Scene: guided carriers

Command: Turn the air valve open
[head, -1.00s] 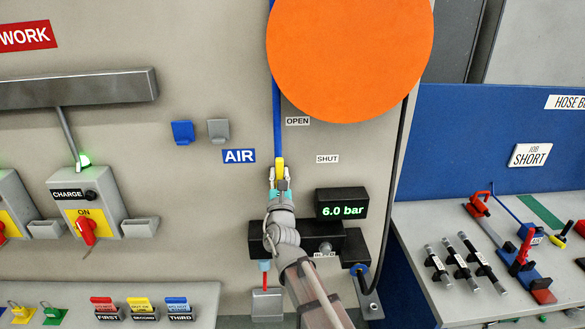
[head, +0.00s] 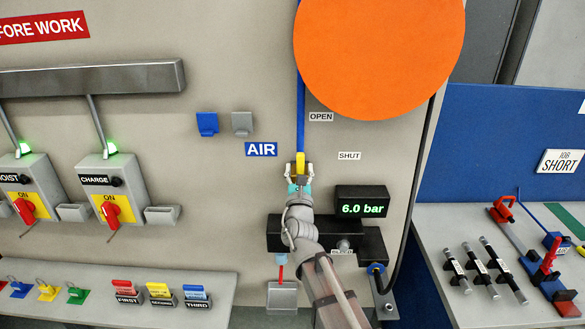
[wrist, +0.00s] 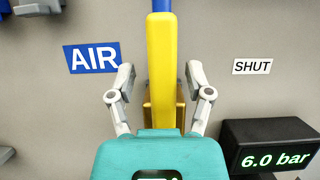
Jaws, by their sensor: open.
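The air valve's yellow lever (wrist: 160,60) stands upright in the wrist view, in line with a blue pipe (head: 301,110) above it. In the head view the lever (head: 300,163) is small and partly hidden by my gripper (head: 300,180). My gripper also shows in the wrist view (wrist: 160,88), open, with one finger on each side of the lever. Gaps show between fingers and lever. An OPEN label (head: 320,117) is above, right of the pipe. A SHUT label (head: 349,156) is to the lever's right. The AIR sign (head: 261,149) is to its left.
A large orange disc (head: 380,50) covers the panel above and hides part of the pipe's right side. A display (head: 361,208) right of my gripper reads 6.0 bar. Switch boxes (head: 112,180) are on the left. A bench (head: 470,310) with tools is on the right.

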